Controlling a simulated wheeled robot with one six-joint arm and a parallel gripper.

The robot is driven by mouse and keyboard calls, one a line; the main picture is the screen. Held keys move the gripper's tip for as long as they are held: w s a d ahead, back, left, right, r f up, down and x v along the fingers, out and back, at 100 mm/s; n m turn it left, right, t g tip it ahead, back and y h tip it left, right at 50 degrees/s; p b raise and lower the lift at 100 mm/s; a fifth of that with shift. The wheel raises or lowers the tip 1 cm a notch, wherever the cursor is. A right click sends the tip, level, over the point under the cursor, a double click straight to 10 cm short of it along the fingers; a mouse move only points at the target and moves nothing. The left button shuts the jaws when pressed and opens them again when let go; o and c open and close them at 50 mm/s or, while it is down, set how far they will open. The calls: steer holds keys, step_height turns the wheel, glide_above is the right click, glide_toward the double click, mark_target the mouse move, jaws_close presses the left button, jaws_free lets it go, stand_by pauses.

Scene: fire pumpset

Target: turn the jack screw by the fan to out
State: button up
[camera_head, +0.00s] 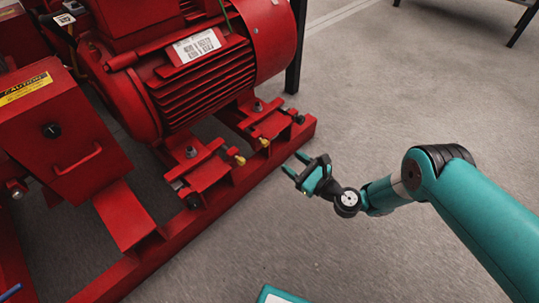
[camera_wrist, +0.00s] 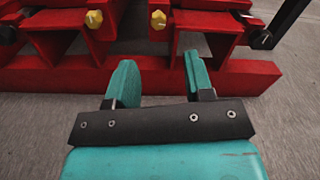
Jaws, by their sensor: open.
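The red motor (camera_head: 190,80) has a round shroud, likely the fan end (camera_head: 265,45), at its right. Along its feet are two yellow screw heads, one on the left foot (camera_head: 239,160) and one on the right foot (camera_head: 264,142). A dark screw head (camera_head: 299,118) sits at the far right, under the fan end. In the wrist view the yellow heads (camera_wrist: 93,19) (camera_wrist: 158,20) are ahead of my gripper, and the dark head (camera_wrist: 262,38), with a pale mark, is to the right. My gripper (camera_head: 296,164) is open and empty, apart from the screws; its fingers (camera_wrist: 158,62) point at the base rail.
The red base rail (camera_head: 240,190) runs along the front below the screws. Another dark head (camera_head: 193,200) is at the left foot. A red box with a caution label (camera_head: 55,125) stands left. A dark post (camera_head: 296,50) rises behind the fan end. Floor to the right is clear.

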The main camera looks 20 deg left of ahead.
mark_target(267, 145)
steer(key=b+x, duration=0.8)
steer(key=b, duration=0.2)
steer(key=shift+s+a, duration=0.1)
steer(key=shift+a, duration=0.2)
steer(key=shift+x, duration=0.75)
steer(key=shift+r, duration=0.2)
steer(key=shift+c, duration=0.5)
jaws_close()
steer(key=shift+n, duration=0.3)
